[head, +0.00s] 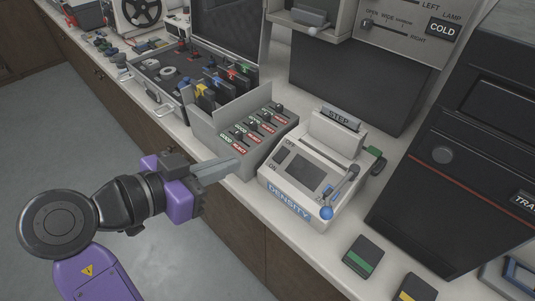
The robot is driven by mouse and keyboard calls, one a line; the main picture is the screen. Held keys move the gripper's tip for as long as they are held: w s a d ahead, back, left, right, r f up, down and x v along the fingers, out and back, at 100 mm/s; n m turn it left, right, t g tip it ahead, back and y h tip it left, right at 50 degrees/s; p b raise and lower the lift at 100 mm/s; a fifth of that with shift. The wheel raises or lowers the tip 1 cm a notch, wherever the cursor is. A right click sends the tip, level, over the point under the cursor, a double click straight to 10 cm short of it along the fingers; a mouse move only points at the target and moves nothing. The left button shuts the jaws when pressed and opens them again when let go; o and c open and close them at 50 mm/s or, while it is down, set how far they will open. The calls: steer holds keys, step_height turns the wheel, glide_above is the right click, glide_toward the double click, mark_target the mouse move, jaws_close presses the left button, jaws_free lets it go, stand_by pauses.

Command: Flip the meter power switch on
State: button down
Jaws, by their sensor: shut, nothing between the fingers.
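The meter is a white box (268,200) labelled DENSITY on the counter right of centre. It has a dark screen (307,172) and a small dark power switch (283,156) on its left side, between the OFF and ON marks. The switch is too small to tell its position. A blue-knobbed lever (327,212) stands at the meter's right front. My gripper (238,164) is shut and empty. In the picture its fingertips point right, just left of the meter, and overlap the lower edge of the grey GOOD/REJECT box. I cannot tell whether they touch it.
The grey box with GOOD/REJECT slots (229,146) stands left of the meter. An open case (158,93) with coloured parts is behind it. A black machine (461,160) stands at right. Green-striped (362,257) and yellow-striped (413,290) blocks lie in front.

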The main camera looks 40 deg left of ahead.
steer(key=shift+w, duration=0.1)
steer(key=p, duration=0.1)
glide_above(276, 161)
steer(key=s, duration=0.4)
step_height(276, 161, down, 4)
steer(key=shift+w+a+f, duration=0.1)
steer(key=shift+w+f, duration=0.15)
steer(key=shift+f, duration=0.3)
steer(key=shift+w+a+f, duration=0.1)
steer(key=shift+w+f, duration=0.15)
steer(key=shift+f, duration=0.3)
steer(key=shift+w+f, duration=0.3)
steer(key=shift+f, duration=0.4)
steer(key=f+b, duration=0.1)
steer(key=b, duration=0.1)
steer(key=shift+f+t+b, duration=0.2)
steer(key=shift+t+b, duration=0.1)
steer(key=shift+r+p, duration=0.45)
